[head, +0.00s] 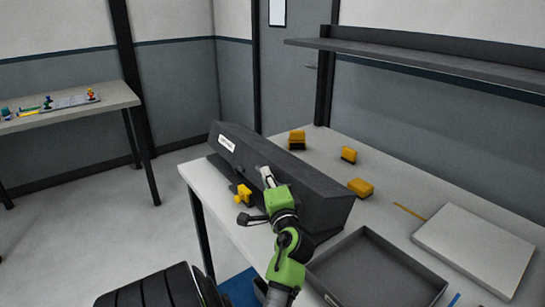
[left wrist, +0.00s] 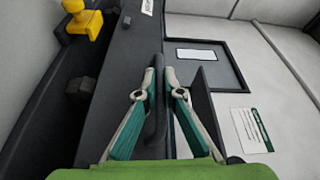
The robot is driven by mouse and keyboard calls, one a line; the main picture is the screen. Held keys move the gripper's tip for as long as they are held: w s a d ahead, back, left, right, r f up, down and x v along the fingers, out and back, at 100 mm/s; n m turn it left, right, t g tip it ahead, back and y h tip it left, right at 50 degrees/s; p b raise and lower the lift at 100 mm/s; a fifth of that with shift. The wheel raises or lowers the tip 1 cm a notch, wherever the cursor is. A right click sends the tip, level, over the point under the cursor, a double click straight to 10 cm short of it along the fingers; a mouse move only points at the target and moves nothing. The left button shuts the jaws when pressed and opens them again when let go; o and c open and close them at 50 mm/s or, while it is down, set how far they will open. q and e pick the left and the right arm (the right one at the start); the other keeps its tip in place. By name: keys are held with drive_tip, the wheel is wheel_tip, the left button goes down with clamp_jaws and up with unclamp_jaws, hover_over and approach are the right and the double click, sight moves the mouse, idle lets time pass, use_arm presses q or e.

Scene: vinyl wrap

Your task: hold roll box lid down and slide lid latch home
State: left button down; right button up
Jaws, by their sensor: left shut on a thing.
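The roll box (head: 325,205) is a long dark box lying along the table's left edge, with a white label on it. Its lid (head: 290,165) looks down, though I cannot tell if it is fully closed. A yellow latch piece (head: 243,194) sits on the front side; it also shows at the top left of the left wrist view (left wrist: 85,20). My left gripper (head: 266,176) is at the box top, right of the yellow piece. In the left wrist view its fingers (left wrist: 161,78) are shut on a dark upright bar, seemingly a lid handle (left wrist: 154,125). My right gripper is out of view.
Several yellow blocks (head: 361,187) stand on the table behind the box. An open dark tray (head: 378,270) lies at the front right, and a pale flat panel (head: 474,247) farther right. A shelf (head: 420,62) hangs above. A second table (head: 70,108) is at the left.

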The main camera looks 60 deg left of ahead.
use_arm(q)
drive_tip(key=shift+s+f, duration=0.25)
drive_tip(key=shift+s, duration=0.05)
drive_tip(key=c, duration=2.4)
unclamp_jaws()
drive_tip(key=shift+c, duration=0.2)
drive_tip(key=shift+w+a+f, duration=0.1)
drive_tip(key=shift+a, duration=0.05)
